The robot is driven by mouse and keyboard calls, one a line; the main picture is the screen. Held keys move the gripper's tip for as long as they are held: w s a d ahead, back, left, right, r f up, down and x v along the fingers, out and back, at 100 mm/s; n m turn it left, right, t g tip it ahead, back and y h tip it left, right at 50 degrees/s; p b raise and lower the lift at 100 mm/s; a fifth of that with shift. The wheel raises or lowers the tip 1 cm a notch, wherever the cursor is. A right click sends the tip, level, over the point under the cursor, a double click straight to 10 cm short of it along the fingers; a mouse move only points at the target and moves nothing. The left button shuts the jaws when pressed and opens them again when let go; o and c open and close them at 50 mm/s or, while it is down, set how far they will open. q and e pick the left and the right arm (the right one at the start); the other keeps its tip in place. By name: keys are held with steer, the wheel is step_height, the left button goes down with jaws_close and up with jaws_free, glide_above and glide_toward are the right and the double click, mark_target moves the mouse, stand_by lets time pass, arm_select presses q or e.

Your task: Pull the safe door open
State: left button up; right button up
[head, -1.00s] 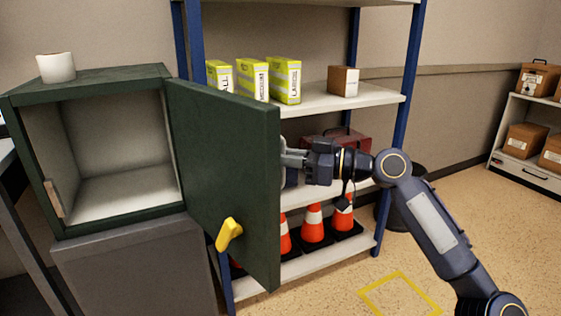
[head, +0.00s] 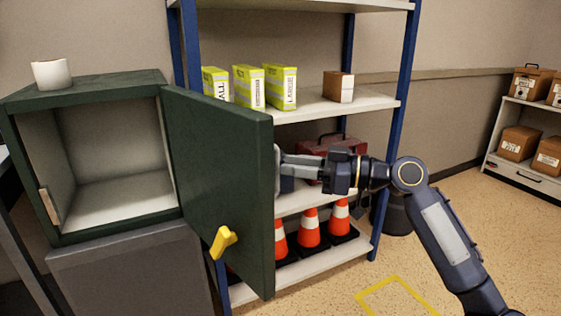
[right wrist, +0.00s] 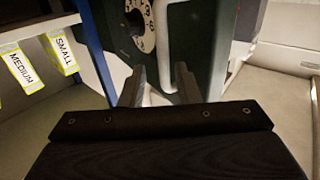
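The dark green safe (head: 110,228) stands at the left with its door (head: 215,180) swung wide open. Its pale, empty inside shows. The door's inner face is toward me, with a yellow lever (head: 223,241) low on it. My right gripper (head: 281,160) is at the door's outer side, by its right edge. In the right wrist view the outer face carries a dial (right wrist: 140,25) and a pale bar handle (right wrist: 166,35). The fingers of my right gripper (right wrist: 160,82) are apart, with the handle's lower end appearing between their tips. My left gripper is not in view.
A blue-post shelf (head: 372,104) with yellow boxes, a red toolbox and orange cones stands behind the door. A white cup (head: 52,74) sits on the safe. A grey cabinet (head: 130,280) supports the safe.

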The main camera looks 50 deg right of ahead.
steer(key=v, duration=0.3)
steer(key=shift+s+d, duration=0.15)
steer(key=shift+s, duration=0.25)
steer(key=s+a+f+m+g+h, duration=0.1)
steer(key=a+f+g, duration=0.15)
steer(key=a, duration=0.65)
steer(key=a+f+m+g+h, duration=0.1)
steer(key=a+f+g, duration=0.15)
steer(key=a, duration=0.65)
steer(key=s+a+f+m+g+h, duration=0.1)
steer(key=a+f+m+g, duration=0.15)
steer(key=a+f, duration=0.45)
steer(key=s+a+f+m+g+h, duration=0.1)
steer(key=s+a+f+m+g, duration=0.15)
steer(key=f, duration=0.95)
step_height(320, 180, up, 29)
steer(key=p, duration=2.9)
steer(key=shift+w+a+g, duration=0.4)
